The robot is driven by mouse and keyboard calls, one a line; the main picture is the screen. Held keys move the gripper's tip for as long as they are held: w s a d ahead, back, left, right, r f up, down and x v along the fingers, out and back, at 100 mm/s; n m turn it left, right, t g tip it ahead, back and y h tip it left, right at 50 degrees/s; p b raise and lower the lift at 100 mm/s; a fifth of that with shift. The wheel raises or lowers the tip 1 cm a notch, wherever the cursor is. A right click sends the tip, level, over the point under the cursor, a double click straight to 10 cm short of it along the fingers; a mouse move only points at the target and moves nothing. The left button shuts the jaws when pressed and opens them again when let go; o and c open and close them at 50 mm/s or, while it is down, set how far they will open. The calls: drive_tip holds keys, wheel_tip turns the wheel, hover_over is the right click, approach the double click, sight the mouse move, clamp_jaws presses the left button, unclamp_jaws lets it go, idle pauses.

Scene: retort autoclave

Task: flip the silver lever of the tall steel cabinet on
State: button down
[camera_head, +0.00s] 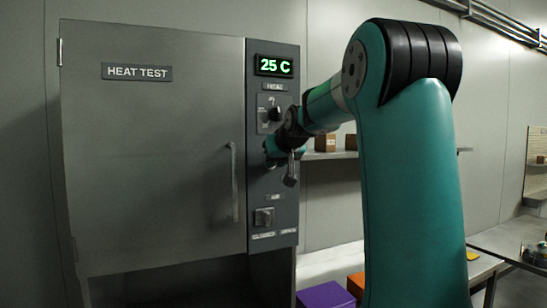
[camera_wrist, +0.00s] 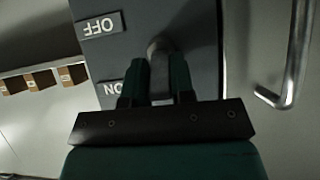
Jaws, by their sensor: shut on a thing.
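The tall steel cabinet (camera_head: 150,150) stands at the left in the head view, with a closed door marked HEAT TEST and a dark control panel (camera_head: 271,215) on its right side. My gripper (camera_head: 270,152) is at the middle of this panel and covers the lever there. In the wrist view the silver lever (camera_wrist: 159,48) shows between the two fingers of my gripper (camera_wrist: 160,78), which are shut on it. The panel's OFF label (camera_wrist: 100,26) and ON label (camera_wrist: 110,88) appear upside down beside it. The lever's lower end is hidden by the gripper.
A display (camera_head: 274,65) above reads 25 C. A knob (camera_head: 275,114) is above my gripper and a dark switch (camera_head: 264,217) below it. The door handle (camera_head: 233,182) is left of the panel. A shelf with brown boxes (camera_head: 325,143) is behind my arm.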

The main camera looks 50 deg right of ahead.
drive_tip(key=shift+w+r, duration=0.1)
drive_tip(key=shift+r, duration=0.05)
drive_tip(key=c, duration=1)
unclamp_jaws()
drive_tip(key=shift+o, duration=0.2)
drive_tip(key=b+v, duration=0.4)
drive_tip(key=v, duration=1.3)
drive_tip(key=shift+s+b, duration=0.2)
drive_tip(key=shift+b, duration=0.2)
